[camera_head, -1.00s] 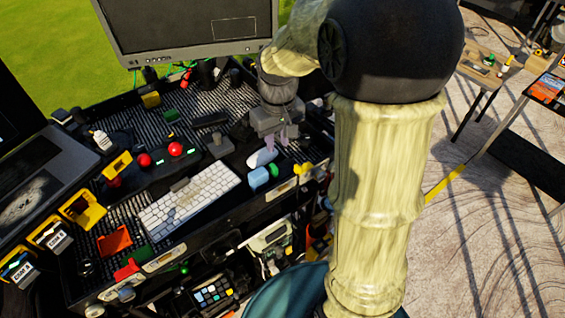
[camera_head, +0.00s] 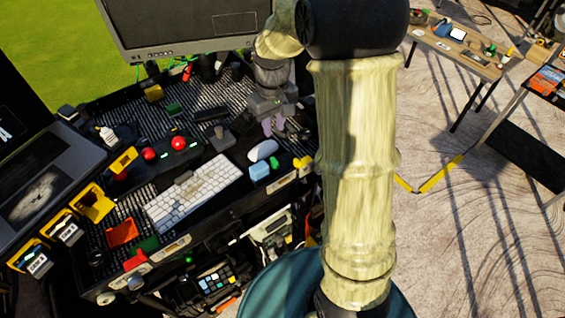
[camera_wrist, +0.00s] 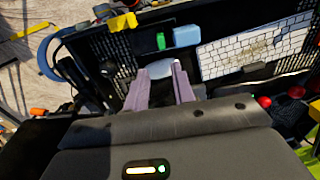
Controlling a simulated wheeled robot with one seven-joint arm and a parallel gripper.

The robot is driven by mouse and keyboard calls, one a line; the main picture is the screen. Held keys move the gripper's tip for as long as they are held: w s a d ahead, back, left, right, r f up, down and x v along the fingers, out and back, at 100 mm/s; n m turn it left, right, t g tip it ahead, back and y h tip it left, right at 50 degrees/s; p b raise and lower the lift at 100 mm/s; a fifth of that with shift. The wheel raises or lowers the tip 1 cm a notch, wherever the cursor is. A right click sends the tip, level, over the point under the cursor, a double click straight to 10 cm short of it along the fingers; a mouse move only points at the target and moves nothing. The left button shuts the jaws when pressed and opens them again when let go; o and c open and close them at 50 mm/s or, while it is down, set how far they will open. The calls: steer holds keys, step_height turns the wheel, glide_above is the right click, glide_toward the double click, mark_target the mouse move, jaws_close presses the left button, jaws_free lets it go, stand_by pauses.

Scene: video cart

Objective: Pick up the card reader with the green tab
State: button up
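My gripper (camera_head: 273,125) hangs over the right part of the cart top, pointing down. Its two pale purple fingers (camera_wrist: 159,80) stand apart, with nothing held between them. I cannot tell for sure which thing is the card reader with the green tab. A small green piece (camera_head: 273,161) sits beside a light blue block (camera_head: 259,172) near the cart's front right edge. In the wrist view, this green piece (camera_wrist: 160,41) and the blue block (camera_wrist: 187,36) lie beyond the fingertips. Another small green piece (camera_head: 173,108) lies farther back on the ribbed mat.
A white mouse (camera_head: 263,150) lies just in front of my gripper, and a white keyboard (camera_head: 193,192) is to its left. A monitor (camera_head: 185,50) stands behind. Yellow holders (camera_head: 92,202) and a laptop (camera_head: 50,180) crowd the left. A wooden table (camera_head: 455,47) stands far right.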

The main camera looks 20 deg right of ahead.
steer(key=p, duration=0.2)
glide_above(274, 160)
step_height(274, 160, down, 7)
steer(key=shift+d+f, duration=0.1)
steer(key=shift+d, duration=0.05)
steer(key=shift+f+p, duration=1.05)
steer(key=shift+f, duration=1.5)
steer(key=shift+c, duration=0.3)
steer(key=shift+w, duration=0.1)
jaws_close()
